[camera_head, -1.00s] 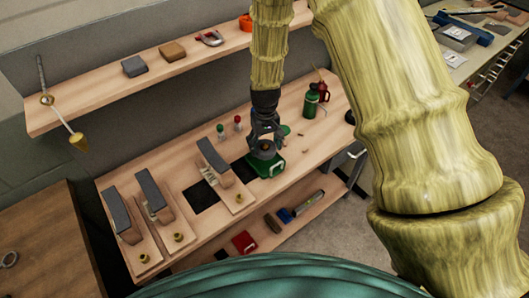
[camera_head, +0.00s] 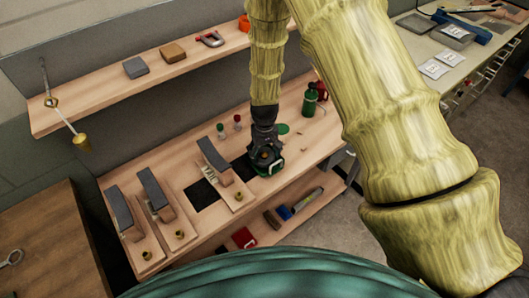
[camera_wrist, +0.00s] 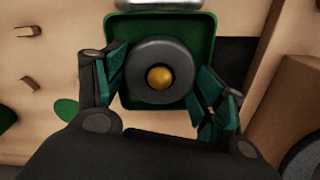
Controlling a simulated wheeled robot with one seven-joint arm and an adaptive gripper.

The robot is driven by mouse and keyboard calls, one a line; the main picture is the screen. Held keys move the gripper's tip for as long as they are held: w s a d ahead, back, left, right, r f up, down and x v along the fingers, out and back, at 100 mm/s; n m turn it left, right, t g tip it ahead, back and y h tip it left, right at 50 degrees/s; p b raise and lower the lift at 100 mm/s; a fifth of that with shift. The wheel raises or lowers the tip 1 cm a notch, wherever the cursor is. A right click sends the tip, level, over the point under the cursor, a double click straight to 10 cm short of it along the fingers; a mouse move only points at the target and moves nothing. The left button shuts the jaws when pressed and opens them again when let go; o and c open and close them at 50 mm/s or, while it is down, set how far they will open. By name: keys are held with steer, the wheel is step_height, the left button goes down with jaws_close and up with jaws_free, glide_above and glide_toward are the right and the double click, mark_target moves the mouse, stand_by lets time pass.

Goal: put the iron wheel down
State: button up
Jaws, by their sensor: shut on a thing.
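The iron wheel (camera_wrist: 139,72) is a dark grey ring around a brass-coloured centre. In the wrist view it sits between the two fingers of my gripper (camera_wrist: 160,82), which is shut on it. Behind it is a green tray-like piece (camera_wrist: 192,27) with a pale bar at its far edge. In the head view my gripper (camera_head: 266,155) points down over the green piece (camera_head: 277,168) on the workbench, and the wheel is too small to make out clearly there. I cannot tell whether the wheel touches the green piece.
The workbench (camera_head: 299,143) holds several wooden stands with grey blocks (camera_head: 214,154) to the left of my gripper. Dark square mats (camera_head: 201,195) lie beside them. A green bottle (camera_head: 309,103) stands behind to the right. A shelf (camera_head: 103,95) runs along the wall.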

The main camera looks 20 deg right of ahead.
mark_target(265, 155)
steer(key=o, duration=1.5)
steer(key=shift+f, duration=0.1)
steer(key=shift+r, duration=0.2)
steer(key=shift+r+b, duration=2)
steer(key=shift+r, duration=3.95)
